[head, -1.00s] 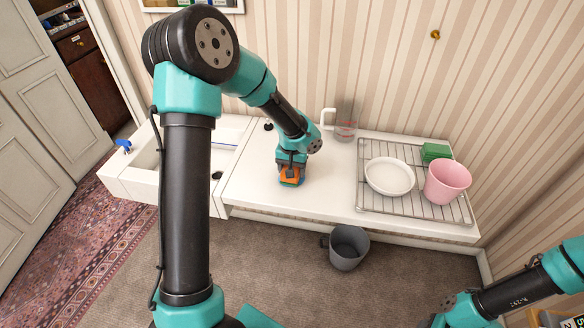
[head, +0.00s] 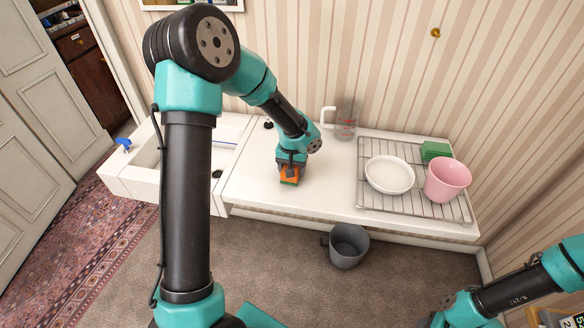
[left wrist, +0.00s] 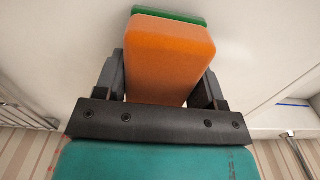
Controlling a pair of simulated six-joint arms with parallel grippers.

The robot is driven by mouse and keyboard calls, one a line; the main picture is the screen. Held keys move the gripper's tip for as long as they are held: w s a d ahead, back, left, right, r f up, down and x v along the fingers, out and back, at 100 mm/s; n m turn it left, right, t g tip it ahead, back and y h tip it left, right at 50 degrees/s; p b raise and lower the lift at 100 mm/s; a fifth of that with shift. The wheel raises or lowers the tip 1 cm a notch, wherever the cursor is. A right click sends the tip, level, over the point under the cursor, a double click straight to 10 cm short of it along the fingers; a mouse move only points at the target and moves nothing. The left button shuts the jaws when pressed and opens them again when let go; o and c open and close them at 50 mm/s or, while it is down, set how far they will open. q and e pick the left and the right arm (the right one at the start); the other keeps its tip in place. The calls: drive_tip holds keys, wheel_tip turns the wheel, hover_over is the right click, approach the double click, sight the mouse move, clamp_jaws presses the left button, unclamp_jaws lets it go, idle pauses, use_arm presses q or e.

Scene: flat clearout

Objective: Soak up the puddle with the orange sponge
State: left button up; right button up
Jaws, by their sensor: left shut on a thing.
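The orange sponge (head: 289,174), with a green layer on its underside, is at the white counter (head: 255,191) in the head view. My left gripper (head: 291,166) is shut on it, one finger on each side. In the left wrist view the sponge (left wrist: 168,58) fills the space between the fingers of the gripper (left wrist: 166,80). I cannot tell whether it touches the counter. No puddle is clearly visible; it may be hidden under the sponge or arm. My right arm shows at the lower right, with its gripper fingers out of clear view.
A drying rack (head: 430,211) holds a white plate (head: 389,174), a pink pot (head: 447,180) and a green block (head: 435,150). A clear jug (head: 345,119) stands at the back. A sink (head: 147,157) is at left. A grey bucket (head: 348,246) is on the floor.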

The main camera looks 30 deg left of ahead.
use_arm(q)
drive_tip(key=shift+f, duration=0.4)
idle(1.4)
drive_tip(key=shift+r, duration=0.1)
drive_tip(key=shift+r, duration=3.5)
